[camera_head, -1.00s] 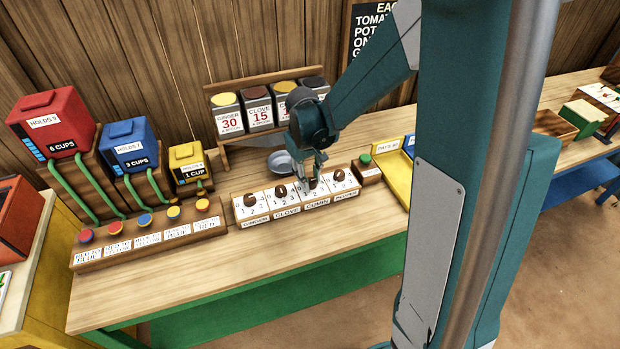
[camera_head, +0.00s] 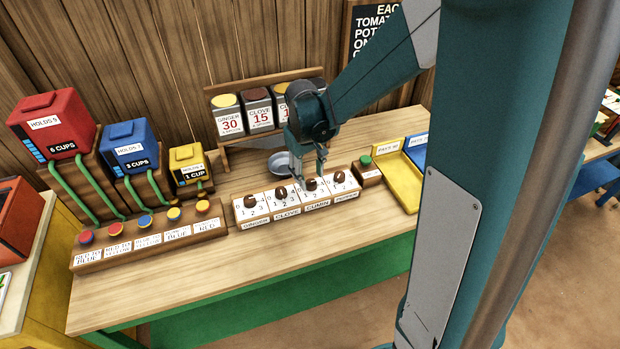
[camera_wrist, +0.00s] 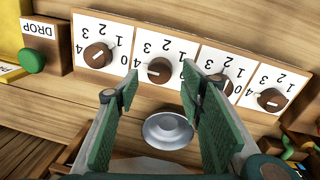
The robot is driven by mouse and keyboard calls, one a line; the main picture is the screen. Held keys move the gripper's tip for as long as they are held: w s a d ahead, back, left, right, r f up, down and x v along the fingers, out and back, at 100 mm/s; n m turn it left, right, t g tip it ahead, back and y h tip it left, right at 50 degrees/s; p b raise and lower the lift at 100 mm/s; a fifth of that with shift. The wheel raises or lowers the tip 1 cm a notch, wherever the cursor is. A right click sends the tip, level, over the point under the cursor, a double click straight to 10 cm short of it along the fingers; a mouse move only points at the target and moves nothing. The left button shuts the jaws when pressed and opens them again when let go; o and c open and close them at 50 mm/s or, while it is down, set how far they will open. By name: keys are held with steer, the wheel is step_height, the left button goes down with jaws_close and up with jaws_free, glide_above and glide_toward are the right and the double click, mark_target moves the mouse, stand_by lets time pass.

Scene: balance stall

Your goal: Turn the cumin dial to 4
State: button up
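The cumin dial (camera_head: 311,184) is a dark brown round knob on a white numbered plate, third from the left in the head view, above the CUMIN label (camera_head: 317,205). In the wrist view the cumin dial (camera_wrist: 160,70) shows upside down, with a pale mark that seems to point left, toward the 4 side; the exact number is hard to read. My gripper (camera_head: 309,172) is open and empty, just above and behind the dial. In the wrist view its green finger pads (camera_wrist: 158,84) stand apart on either side of the knob in the picture, seemingly clear of it.
The clove dial (camera_head: 281,192) and pepper dial (camera_head: 339,177) sit close on either side. A green DROP button (camera_head: 366,160) is to the right. A grey bowl (camera_head: 280,163) stands behind the dials, below the spice rack (camera_head: 240,137). The counter front is clear.

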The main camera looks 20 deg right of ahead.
mark_target(308, 184)
step_height(308, 184, up, 10)
steer(key=shift+a+f, duration=0.25)
steer(key=shift+a, duration=0.1)
steer(key=shift+s, duration=0.1)
stand_by(0.6)
steer(key=s+a+r+m+t, duration=0.1)
steer(key=s+r+t, duration=0.2)
steer(key=s, duration=0.8)
steer(key=s+a+r+m+t, duration=0.1)
steer(key=s+r+t, duration=0.3)
steer(key=s, duration=0.7)
steer(key=shift+s+a+r+y, duration=0.15)
steer(key=shift+s+r+y, duration=0.2)
steer(key=shift+r, duration=0.6)
steer(key=shift+w, duration=0.1)
step_height(308, 184, down, 14)
steer(key=b, duration=1.4)
